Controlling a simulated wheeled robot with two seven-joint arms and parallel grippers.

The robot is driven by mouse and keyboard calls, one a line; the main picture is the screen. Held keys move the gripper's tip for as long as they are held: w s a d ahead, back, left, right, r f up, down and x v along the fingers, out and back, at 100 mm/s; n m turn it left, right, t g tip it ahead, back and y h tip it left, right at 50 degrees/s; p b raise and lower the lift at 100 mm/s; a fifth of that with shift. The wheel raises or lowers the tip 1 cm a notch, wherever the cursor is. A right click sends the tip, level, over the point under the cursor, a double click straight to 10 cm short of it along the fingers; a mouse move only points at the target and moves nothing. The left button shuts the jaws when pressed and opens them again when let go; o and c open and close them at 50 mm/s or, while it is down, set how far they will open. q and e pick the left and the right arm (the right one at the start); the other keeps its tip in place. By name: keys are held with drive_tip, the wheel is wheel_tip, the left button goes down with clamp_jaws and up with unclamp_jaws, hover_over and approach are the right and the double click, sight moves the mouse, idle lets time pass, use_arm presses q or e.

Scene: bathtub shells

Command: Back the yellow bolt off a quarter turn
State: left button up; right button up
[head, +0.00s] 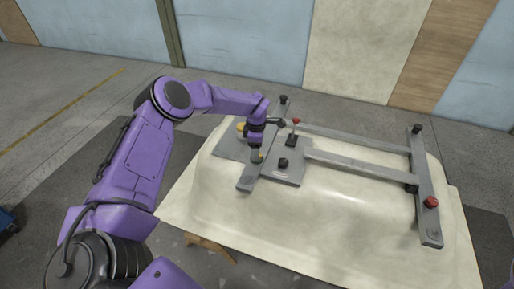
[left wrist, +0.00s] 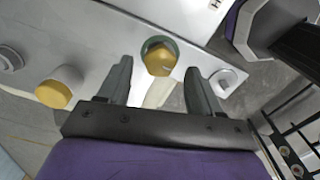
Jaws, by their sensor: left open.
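The yellow bolt (left wrist: 159,63) has a faceted head in a dark green round collar on a grey plate. In the left wrist view it shows between the fingertips of my left gripper (left wrist: 158,68), with a gap on both sides. The fingers are open and hold nothing. Whether the fingers reach down around the bolt head, I cannot tell. My right gripper is not in view.
A second yellow-topped knob (left wrist: 53,94) stands left of the fingers in the left wrist view. The grey frame (head: 350,159) lies on a cream tub shell (head: 335,212). A red-topped lever (head: 295,122), a black knob (head: 283,163) and a red knob (head: 431,202) rise from it.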

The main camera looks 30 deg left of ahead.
use_arm(q)
drive_tip(key=shift+w+f, duration=0.1)
drive_tip(key=shift+f, duration=0.85)
drive_tip(key=c, duration=1.1)
drive_tip(key=shift+o, duration=0.2)
